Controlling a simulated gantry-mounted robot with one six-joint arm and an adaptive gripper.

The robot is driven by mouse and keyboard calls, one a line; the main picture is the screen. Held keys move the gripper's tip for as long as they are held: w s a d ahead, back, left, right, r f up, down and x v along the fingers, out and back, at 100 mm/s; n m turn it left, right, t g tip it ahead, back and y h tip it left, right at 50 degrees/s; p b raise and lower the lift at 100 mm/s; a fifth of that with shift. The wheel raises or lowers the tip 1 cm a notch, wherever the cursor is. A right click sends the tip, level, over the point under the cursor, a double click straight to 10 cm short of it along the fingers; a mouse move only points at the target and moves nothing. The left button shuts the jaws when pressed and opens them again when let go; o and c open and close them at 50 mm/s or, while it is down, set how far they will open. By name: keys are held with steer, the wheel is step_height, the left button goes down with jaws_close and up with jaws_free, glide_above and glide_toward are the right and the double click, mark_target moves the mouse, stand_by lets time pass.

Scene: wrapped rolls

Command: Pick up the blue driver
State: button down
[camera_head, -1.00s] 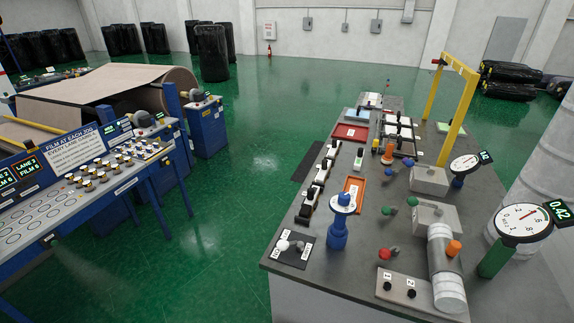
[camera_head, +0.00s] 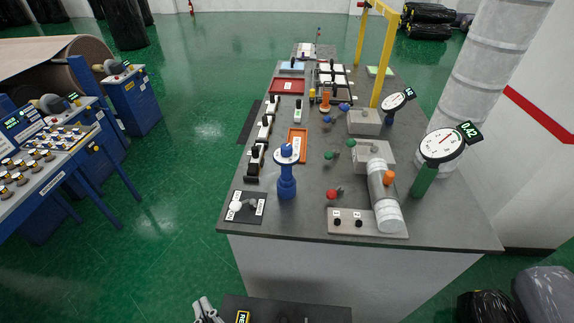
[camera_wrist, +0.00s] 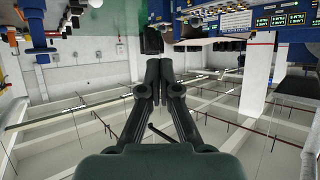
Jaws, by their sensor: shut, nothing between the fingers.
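On the workbench (camera_head: 390,222) in the head view, a tall blue post (camera_head: 287,188) with a white disc and blue top stands near the front left. A small blue knobbed piece (camera_head: 345,107) lies farther back, left of a grey block. I cannot tell which of these is the blue driver. My gripper (camera_head: 207,311) shows only partly at the bottom edge of the head view, in front of and apart from the bench. In the wrist view my gripper (camera_wrist: 163,62) has its dark fingers together, with nothing held. No driver can be made out in the wrist view.
Small red (camera_head: 334,194) and green (camera_head: 330,155) knobbed pieces lie on the bench. A grey cylinder (camera_head: 383,195), dial gauges (camera_head: 442,146) and a yellow frame (camera_head: 382,55) stand along its right side. Green floor (camera_head: 175,190) is clear between bench and blue machine (camera_head: 130,100).

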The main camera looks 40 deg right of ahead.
stand_by(0.4)
steer(key=c, duration=0.6)
jaws_free()
